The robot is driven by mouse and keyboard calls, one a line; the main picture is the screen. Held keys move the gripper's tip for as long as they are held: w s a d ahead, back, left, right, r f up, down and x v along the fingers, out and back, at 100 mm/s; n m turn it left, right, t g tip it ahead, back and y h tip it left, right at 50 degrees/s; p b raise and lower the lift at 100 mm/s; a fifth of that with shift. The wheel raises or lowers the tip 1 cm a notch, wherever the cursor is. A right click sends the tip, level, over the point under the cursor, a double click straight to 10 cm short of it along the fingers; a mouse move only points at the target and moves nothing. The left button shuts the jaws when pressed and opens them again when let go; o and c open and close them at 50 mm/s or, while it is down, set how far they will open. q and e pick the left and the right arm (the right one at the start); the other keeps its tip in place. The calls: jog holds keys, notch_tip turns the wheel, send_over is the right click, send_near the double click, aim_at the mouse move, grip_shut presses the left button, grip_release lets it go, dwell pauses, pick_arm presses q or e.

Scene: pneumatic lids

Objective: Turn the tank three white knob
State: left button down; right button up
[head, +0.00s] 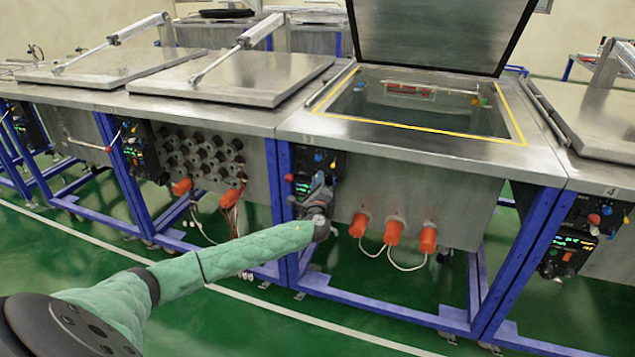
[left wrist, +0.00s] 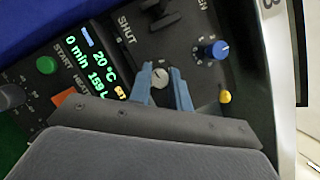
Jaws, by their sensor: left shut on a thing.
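Tank three (head: 340,128) stands with its lid (head: 430,30) raised, and its dark control panel (head: 325,161) is on the front left. The small white knob (left wrist: 160,77) sits on this panel in the left wrist view, below the black SHUT/OPEN switch (left wrist: 162,12). My left gripper (left wrist: 163,73) has its two blue fingers shut on the white knob, one on each side. In the head view my left gripper (head: 319,196) is at the panel and hides the knob there. My right gripper is not in view.
On the panel, a blue knob (left wrist: 211,50) and a yellow knob (left wrist: 225,97) are close on the right. A lit display (left wrist: 97,65), a green button (left wrist: 46,65) and an orange button (left wrist: 62,97) are on the left. Orange plugs (head: 394,231) stick out of the tank's front.

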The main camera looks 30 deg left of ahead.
pick_arm(q)
jog(key=shift+s+a+f+m+t+h+b, duration=0.1)
jog(key=shift+m+t+h+b, duration=0.65)
jog(key=shift+m+h, duration=2.25)
jog(key=shift+w+a+r+m+t+h+b, duration=0.1)
jog(key=shift+m+t+h+b, duration=0.65)
jog(key=shift+m, duration=4.5)
jog(key=shift+s+a+f+m+t+h+b, duration=0.1)
jog(key=shift+m+t+h+b, duration=0.6)
jog(key=shift+m+h, duration=2.25)
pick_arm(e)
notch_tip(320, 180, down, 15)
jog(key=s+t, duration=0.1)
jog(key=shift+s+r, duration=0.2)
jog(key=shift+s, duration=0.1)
pick_arm(q)
jog(key=m+y, duration=0.2)
jog(key=m, duration=0.1)
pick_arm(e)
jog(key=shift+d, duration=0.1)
pick_arm(q)
jog(key=c, duration=1.3)
grip_release()
jog(key=v, duration=0.7)
jog(key=shift+s+b, duration=0.4)
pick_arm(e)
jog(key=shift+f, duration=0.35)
